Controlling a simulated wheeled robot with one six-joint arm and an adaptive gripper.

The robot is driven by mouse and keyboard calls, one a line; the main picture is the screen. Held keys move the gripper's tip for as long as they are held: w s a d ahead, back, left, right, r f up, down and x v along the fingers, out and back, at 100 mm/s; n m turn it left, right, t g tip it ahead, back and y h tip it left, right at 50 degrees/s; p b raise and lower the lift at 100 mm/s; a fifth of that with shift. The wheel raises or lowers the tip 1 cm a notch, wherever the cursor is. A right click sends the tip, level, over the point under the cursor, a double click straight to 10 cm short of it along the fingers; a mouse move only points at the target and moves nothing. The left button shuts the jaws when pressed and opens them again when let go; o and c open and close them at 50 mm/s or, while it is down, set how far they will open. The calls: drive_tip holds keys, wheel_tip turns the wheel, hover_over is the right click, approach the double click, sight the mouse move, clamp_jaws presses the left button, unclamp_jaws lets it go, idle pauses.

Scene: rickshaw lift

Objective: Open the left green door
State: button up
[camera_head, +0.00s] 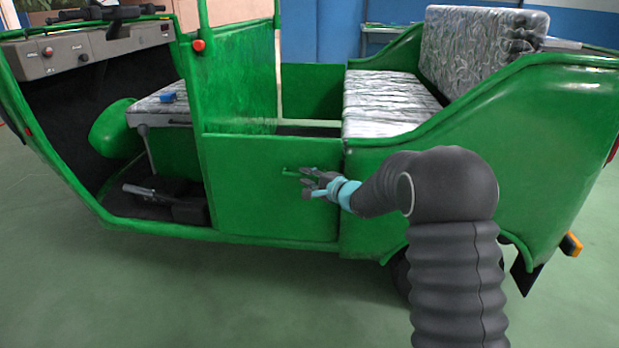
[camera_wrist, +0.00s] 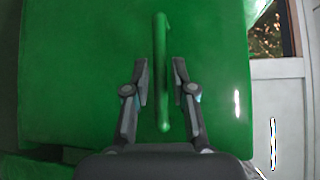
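The green door (camera_head: 255,190) is a low panel in the side of the green rickshaw, between the driver's area and the rear seat, and it looks closed. It also fills most of the wrist view (camera_wrist: 85,80). A thin green handle (camera_wrist: 160,40) stands out from the door; it shows in the head view too (camera_head: 288,172). My gripper (camera_head: 308,183) is in front of the door at the handle. In the wrist view its fingers (camera_wrist: 160,85) are open, one on each side of the handle, with gaps visible. Whether they touch the door cannot be told.
The silver padded rear seat (camera_head: 390,103) is behind and right of the door. The curved green rear body panel (camera_head: 540,130) lies close to my arm. A blue object (camera_head: 168,97) lies on the driver's seat. The green floor (camera_head: 200,290) in front is clear.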

drive_tip(key=shift+w+a+f, duration=0.1)
drive_tip(key=shift+w+a, duration=0.4)
clamp_jaws()
